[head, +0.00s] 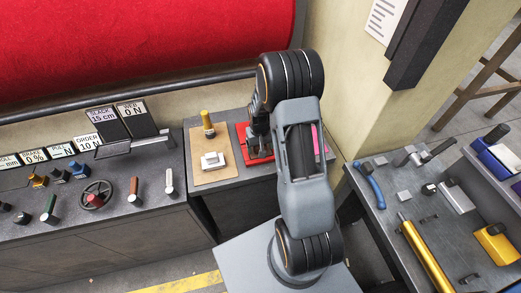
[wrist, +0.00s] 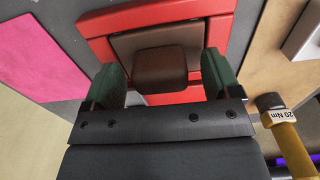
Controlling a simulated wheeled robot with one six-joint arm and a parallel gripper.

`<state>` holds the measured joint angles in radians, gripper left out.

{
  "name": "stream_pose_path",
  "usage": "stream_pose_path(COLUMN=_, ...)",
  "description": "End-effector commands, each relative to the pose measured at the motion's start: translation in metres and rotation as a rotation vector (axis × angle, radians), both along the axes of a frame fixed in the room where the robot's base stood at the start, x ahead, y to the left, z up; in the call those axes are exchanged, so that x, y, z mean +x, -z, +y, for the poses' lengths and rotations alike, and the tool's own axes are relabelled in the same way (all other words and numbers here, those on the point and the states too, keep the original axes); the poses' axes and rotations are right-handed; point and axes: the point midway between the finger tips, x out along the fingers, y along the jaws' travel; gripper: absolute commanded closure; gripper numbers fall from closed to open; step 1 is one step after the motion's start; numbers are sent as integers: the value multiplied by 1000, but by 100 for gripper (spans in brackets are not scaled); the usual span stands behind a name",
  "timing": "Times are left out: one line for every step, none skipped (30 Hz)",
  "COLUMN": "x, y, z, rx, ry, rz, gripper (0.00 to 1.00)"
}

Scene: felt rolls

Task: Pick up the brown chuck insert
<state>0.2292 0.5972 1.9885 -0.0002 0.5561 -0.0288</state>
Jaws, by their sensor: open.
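The brown chuck insert (wrist: 160,68) is a dark brown piece with a raised block, lying in a red tray (wrist: 100,22) in the wrist view. My gripper (wrist: 163,78) is open, with one green finger on each side of the brown block. Gaps show between the fingers and the block, and I see no contact.
Left of the tray, a tan board (head: 209,172) carries a white block (head: 212,160) and a yellow-handled tool (head: 207,124), which shows close to my gripper in the wrist view (wrist: 283,135). A pink sheet (wrist: 50,50) lies beside the tray. A control panel (head: 120,195) is farther left.

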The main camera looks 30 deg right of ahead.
Motion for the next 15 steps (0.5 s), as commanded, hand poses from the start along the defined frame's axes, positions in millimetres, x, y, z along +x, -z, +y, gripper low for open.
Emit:
stream_pose_path(x=0, y=1, z=0, rx=0, ry=0, rz=0, gripper=17)
stream_pose_path(x=0, y=1, z=0, rx=0, ry=0, rz=0, gripper=17)
stream_pose_path(x=0, y=1, z=0, rx=0, ry=0, rz=-1, gripper=17)
stream_pose_path(x=0, y=1, z=0, rx=0, ry=0, rz=-1, gripper=17)
stream_pose_path(x=0, y=1, z=0, rx=0, ry=0, rz=-1, gripper=17)
stream_pose_path(x=0, y=1, z=0, rx=0, ry=0, rz=-1, gripper=17)
stream_pose_path(x=0, y=1, z=0, rx=0, ry=0, rz=-1, gripper=17)
stream_pose_path(x=0, y=1, z=0, rx=0, ry=0, rz=-1, gripper=20)
stream_pose_path(x=0, y=1, z=0, rx=0, ry=0, rz=-1, gripper=24)
stream_pose_path(x=0, y=1, z=0, rx=0, ry=0, rz=-1, gripper=27)
stream_pose_path(x=0, y=1, z=0, rx=0, ry=0, rz=0, gripper=29)
stream_pose_path(x=0, y=1, z=0, rx=0, ry=0, rz=0, gripper=33)
stream_pose_path(x=0, y=1, z=0, rx=0, ry=0, rz=0, gripper=36)
stream_pose_path(x=0, y=1, z=0, rx=0, ry=0, rz=0, gripper=39)
stream_pose_path(x=0, y=1, z=0, rx=0, ry=0, rz=0, gripper=43)
